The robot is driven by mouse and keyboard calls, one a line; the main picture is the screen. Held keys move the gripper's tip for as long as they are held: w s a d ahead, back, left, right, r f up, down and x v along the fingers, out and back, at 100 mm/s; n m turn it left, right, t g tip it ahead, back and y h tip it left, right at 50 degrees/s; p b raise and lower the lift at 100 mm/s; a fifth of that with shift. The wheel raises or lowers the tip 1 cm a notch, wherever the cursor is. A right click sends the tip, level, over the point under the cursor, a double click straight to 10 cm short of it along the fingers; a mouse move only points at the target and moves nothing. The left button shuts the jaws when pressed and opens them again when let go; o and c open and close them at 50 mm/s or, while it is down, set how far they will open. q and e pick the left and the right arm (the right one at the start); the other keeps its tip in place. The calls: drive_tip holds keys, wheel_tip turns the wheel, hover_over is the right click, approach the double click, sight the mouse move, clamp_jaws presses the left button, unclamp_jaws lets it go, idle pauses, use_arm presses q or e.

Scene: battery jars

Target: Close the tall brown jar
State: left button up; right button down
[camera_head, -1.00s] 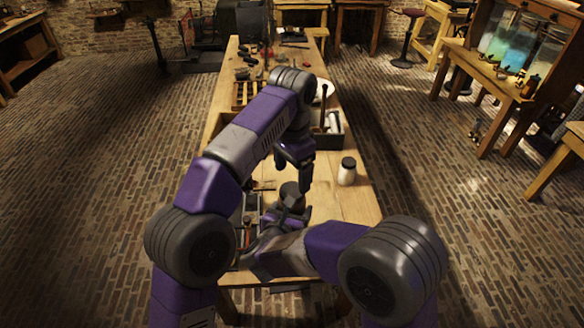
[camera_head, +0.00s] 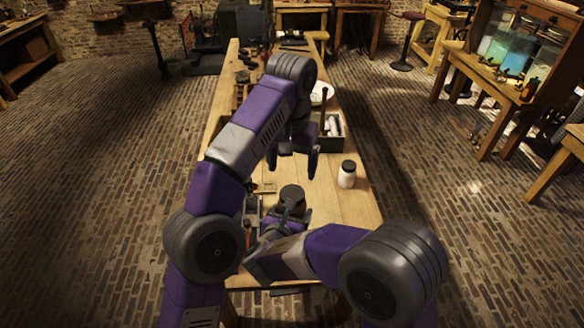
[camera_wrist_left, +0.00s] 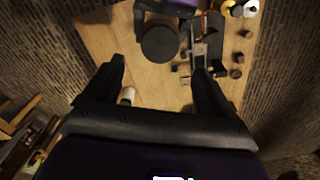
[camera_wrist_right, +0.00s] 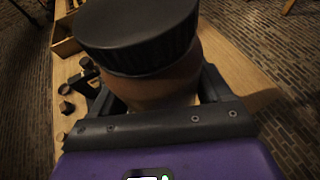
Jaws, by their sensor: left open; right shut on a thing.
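The tall brown jar (camera_wrist_right: 160,88) stands upright in my right gripper (camera_wrist_right: 155,105), which is shut around its body. A black ribbed lid (camera_wrist_right: 137,30) sits on top of the jar; I cannot tell how tight it is. The lid also shows as a dark disc in the head view (camera_head: 292,194) and in the left wrist view (camera_wrist_left: 160,43). My left gripper (camera_head: 294,162) is open and empty, above the table and beyond the jar. Its two fingers show spread apart in the left wrist view (camera_wrist_left: 160,72). My right arm hides part of the jar in the head view.
A white jar with a black lid (camera_head: 347,175) stands on the table (camera_head: 335,205) to the right. Several small dark objects (camera_wrist_left: 237,72) lie on the tabletop. Bare wood surrounds the white jar.

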sight(292, 193)
use_arm(q)
drive_tip(key=shift+f, duration=4)
drive_tip(key=c, duration=1.1)
drive_tip(key=o, duration=1.2)
drive_tip(key=shift+o, duration=0.2)
drive_tip(key=shift+r, duration=3.75)
